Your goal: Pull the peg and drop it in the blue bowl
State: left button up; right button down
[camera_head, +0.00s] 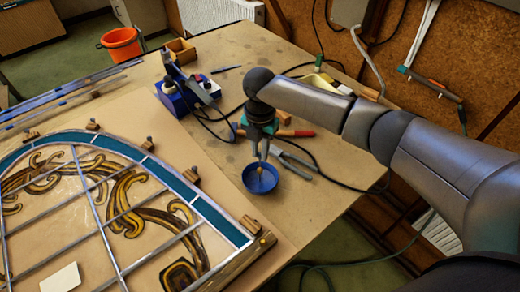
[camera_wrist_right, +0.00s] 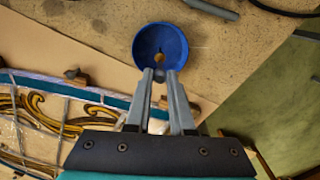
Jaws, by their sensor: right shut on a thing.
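The blue bowl (camera_head: 251,188) stands on the bench to the right of the leaded panel (camera_head: 122,147). My right gripper (camera_head: 260,160) points down above the bowl, its fingers shut on a small peg. In the right wrist view the peg's grey end (camera_wrist_right: 159,75) shows between the fingertips (camera_wrist_right: 160,72), with a yellowish part beyond it against the bowl (camera_wrist_right: 143,42). The fingers hide part of the peg. The gap between peg and bowl floor is hard to judge. My left gripper is not in view.
Several wooden blocks with grey pegs (camera_head: 148,144) line the panel's edge. A blue soldering station (camera_head: 175,97) stands behind the bowl. Pliers (camera_head: 293,163) and a red-handled tool (camera_head: 295,133) lie close by the bowl. An orange bucket (camera_head: 121,46) stands on the floor.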

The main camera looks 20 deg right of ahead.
aim_at(260, 155)
jog(key=shift+f+b, duration=0.5)
jog(key=shift+f, duration=0.3)
jog(key=shift+s+d+f+b, duration=0.1)
jog(key=shift+s+f+b, duration=0.1)
jog(key=shift+f, duration=0.2)
jog(key=shift+s+f+b, duration=0.1)
jog(key=shift+f+b, duration=0.1)
jog(key=shift+f, duration=0.3)
jog(key=c, duration=0.7)
grip_release()
jog(key=shift+w, duration=0.25)
jog(key=shift+r, duration=0.2)
notch_tip(260, 155, up, 15)
